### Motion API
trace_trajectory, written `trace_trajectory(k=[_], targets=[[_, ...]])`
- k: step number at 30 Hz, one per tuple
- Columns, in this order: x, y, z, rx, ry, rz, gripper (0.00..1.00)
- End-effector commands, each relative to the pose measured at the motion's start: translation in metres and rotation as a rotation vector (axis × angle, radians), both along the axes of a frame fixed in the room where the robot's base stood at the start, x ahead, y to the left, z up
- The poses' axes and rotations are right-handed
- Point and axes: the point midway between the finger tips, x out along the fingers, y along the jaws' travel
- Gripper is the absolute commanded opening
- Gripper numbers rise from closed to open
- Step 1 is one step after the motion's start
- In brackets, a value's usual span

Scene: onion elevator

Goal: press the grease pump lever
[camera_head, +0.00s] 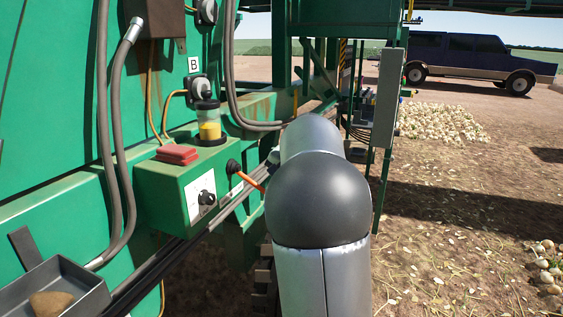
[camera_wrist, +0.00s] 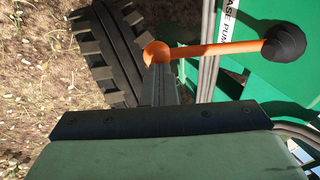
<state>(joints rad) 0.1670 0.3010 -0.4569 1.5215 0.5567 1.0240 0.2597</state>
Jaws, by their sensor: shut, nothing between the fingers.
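The grease pump lever is an orange rod (camera_wrist: 215,49) with an orange ball end (camera_wrist: 157,52) and a round black base (camera_wrist: 284,43) in the wrist view. In the head view the orange rod (camera_head: 250,181) slants down to the right from its black base (camera_head: 233,167) on the green box's (camera_head: 160,196) side, and my arm hides its far end. My gripper (camera_wrist: 160,75) is shut and empty, its grey ribbed fingers reaching up to the ball end in the wrist view. I cannot tell whether they touch it. My arm hides most of the gripper in the head view.
A white label (camera_wrist: 228,22) is beside the lever, and a black tyre (camera_wrist: 108,55) is behind the fingers. The box bears a red block (camera_head: 177,154) and a dial (camera_head: 206,198). Hoses (camera_head: 108,130) run along the green machine at left. Open ground lies at right.

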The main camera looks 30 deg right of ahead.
Motion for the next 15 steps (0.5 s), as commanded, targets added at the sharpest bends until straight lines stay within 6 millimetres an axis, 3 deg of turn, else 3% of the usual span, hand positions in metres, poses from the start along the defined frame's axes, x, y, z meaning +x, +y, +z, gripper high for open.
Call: trace_trajectory(k=[8, 11, 15], targets=[[0.0, 0.002, -0.006, 0.005, 0.014, 0.004, 0.0], [0.0, 0.001, 0.002, 0.005, 0.014, 0.004, 0.0], [-0.001, -0.004, 0.029, 0.002, 0.006, 0.004, 0.0]])
